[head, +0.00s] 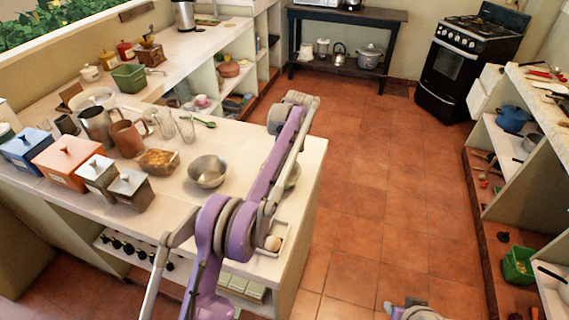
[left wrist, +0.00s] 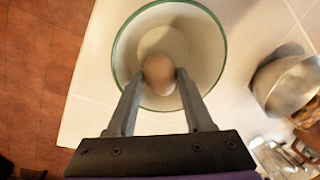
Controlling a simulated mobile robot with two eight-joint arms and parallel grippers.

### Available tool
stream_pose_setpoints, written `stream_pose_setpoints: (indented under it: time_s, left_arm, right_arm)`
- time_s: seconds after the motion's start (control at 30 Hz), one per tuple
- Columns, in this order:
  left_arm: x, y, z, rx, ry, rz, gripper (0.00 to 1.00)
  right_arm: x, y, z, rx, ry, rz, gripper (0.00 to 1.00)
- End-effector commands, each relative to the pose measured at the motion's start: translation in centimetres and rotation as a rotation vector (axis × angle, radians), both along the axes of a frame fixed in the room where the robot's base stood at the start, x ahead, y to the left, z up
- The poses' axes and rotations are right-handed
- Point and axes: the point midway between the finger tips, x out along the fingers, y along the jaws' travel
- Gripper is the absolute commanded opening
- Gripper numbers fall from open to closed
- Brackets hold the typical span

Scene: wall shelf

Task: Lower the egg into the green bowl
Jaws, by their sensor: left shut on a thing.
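In the left wrist view my left gripper (left wrist: 159,78) is shut on a pale brown egg (left wrist: 158,67). The egg is over the inside of a round pale bowl with a green rim (left wrist: 117,62); its exact height above the bowl's bottom is hard to tell. In the head view a small part of the bowl (head: 293,177) shows beside my purple left arm, near the counter's right edge. That arm hides the left gripper and the held egg there. My right gripper's fingers are not seen.
A metal bowl (head: 207,171) stands on the counter left of the green-rimmed bowl, also in the left wrist view (left wrist: 290,88). A small white tray (head: 284,232) with a round brownish thing (head: 272,243) lies nearer. Glasses (head: 187,129) and canisters stand further left.

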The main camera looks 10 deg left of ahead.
Motion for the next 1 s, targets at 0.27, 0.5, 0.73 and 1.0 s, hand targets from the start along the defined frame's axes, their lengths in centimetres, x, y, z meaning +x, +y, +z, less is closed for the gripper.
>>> stream_pose_setpoints:
  time_s: [0.27, 0.5, 0.73, 1.0]
  left_arm:
    - [0.0, 0.0, 0.0, 0.000, 0.000, 0.000, 0.80]
    - [0.0, 0.0, 0.0, -0.001, -0.001, 0.000, 0.86]
    - [0.1, -0.2, 0.8, 0.000, -0.001, -0.001, 0.86]
    - [0.7, -0.9, 6.1, 0.000, -0.005, -0.001, 0.86]
  right_arm:
    - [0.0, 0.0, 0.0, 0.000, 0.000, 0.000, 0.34]
    - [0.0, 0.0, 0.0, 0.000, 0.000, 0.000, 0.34]
    - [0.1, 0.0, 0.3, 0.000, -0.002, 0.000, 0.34]
    - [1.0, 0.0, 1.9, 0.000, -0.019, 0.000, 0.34]
